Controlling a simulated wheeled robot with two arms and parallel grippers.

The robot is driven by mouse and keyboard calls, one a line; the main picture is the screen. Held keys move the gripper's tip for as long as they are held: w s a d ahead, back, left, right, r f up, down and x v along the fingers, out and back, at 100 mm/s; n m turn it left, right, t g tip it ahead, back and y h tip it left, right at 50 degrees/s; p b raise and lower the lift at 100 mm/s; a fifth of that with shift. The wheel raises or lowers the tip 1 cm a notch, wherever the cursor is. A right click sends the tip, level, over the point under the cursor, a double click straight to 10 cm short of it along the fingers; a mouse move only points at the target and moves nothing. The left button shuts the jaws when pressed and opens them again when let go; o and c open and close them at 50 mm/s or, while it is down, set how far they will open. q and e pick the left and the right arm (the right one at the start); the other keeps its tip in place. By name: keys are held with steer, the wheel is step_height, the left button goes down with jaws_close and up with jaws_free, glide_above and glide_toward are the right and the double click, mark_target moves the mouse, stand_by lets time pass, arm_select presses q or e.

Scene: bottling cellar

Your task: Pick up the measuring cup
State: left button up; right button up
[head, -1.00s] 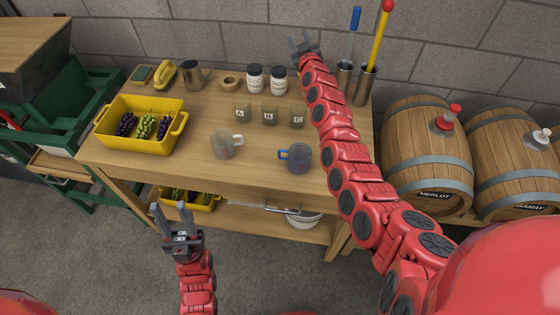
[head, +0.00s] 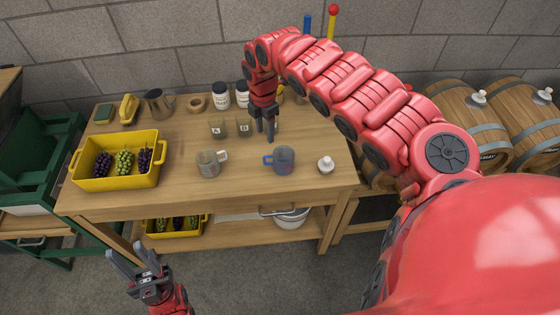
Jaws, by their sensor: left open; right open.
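A clear measuring cup (head: 209,163) with a pale handle and faint reddish marks stands upright on the wooden table. A similar bluish cup (head: 283,160) with a blue handle stands to its right. My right gripper (head: 264,138) is open, empty and pointing down, in the picture between the two cups and a little behind them. It touches neither cup as far as I can tell. My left gripper (head: 125,262) is open and empty, low in front of the table's left side.
Labelled glasses A (head: 217,128) and B (head: 244,128) stand behind the cups. A yellow crate of grapes (head: 116,183) is at left. A white-topped item (head: 326,165) stands right of the blue-handled cup.

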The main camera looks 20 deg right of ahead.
steer(key=b, duration=0.2)
glide_toward(264, 158)
step_height(264, 158, down, 5)
steer(key=shift+w+d+f+p, duration=0.1)
steer(key=shift+f+p, duration=0.45)
steer(key=shift+f, duration=0.8)
steer(key=shift+w+f+p, duration=0.15)
steer(key=shift+f+p, duration=0.4)
steer(key=shift+f, duration=0.85)
jaws_close()
